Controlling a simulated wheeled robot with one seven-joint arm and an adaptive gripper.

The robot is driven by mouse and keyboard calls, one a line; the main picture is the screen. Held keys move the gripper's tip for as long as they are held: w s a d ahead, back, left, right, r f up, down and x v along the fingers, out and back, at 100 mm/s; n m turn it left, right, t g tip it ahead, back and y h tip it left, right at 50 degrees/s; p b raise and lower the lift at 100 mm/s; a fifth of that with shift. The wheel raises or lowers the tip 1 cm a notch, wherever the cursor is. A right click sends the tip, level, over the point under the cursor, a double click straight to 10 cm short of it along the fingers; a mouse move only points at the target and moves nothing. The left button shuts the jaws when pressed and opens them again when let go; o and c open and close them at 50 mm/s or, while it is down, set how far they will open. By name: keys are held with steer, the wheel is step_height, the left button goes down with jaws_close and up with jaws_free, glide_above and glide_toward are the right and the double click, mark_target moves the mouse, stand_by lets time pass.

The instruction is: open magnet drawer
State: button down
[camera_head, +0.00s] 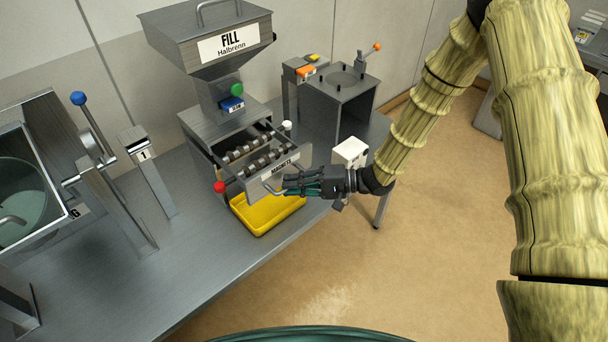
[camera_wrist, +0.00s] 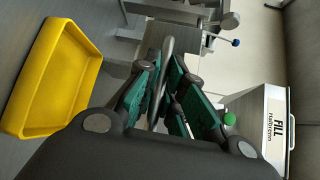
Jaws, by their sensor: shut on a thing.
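The magnet drawer (camera_head: 279,170) is a metal front labelled "MAGNETE" under the hopper unit. It stands pulled out, with dark and shiny magnet bars (camera_head: 257,161) showing behind its front. My gripper (camera_head: 287,185) is at the right part of the drawer front, shut on the drawer's metal handle (camera_head: 268,186). In the wrist view the grey handle bar (camera_wrist: 163,75) runs between the green fingers of my gripper (camera_wrist: 170,80). The fingers partly hide the handle in the head view.
A yellow tray (camera_head: 249,222) lies below the drawer, and also shows in the wrist view (camera_wrist: 22,115). The "FILL Halbrenn" hopper (camera_head: 181,40) stands above. A red knob (camera_head: 219,187) is left of the drawer. A blue-knobbed lever (camera_head: 95,122) stands further left. The floor to the right is clear.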

steer(key=shift+s, duration=0.2)
steer(key=c, duration=1.5)
jaws_free()
steer(key=shift+d, duration=0.1)
steer(key=d, duration=0.4)
steer(key=s+d+r, duration=0.1)
steer(key=d, duration=0.6)
steer(key=shift+s+d+r, duration=0.15)
steer(key=shift+d+r, duration=0.15)
steer(key=shift+d, duration=0.1)
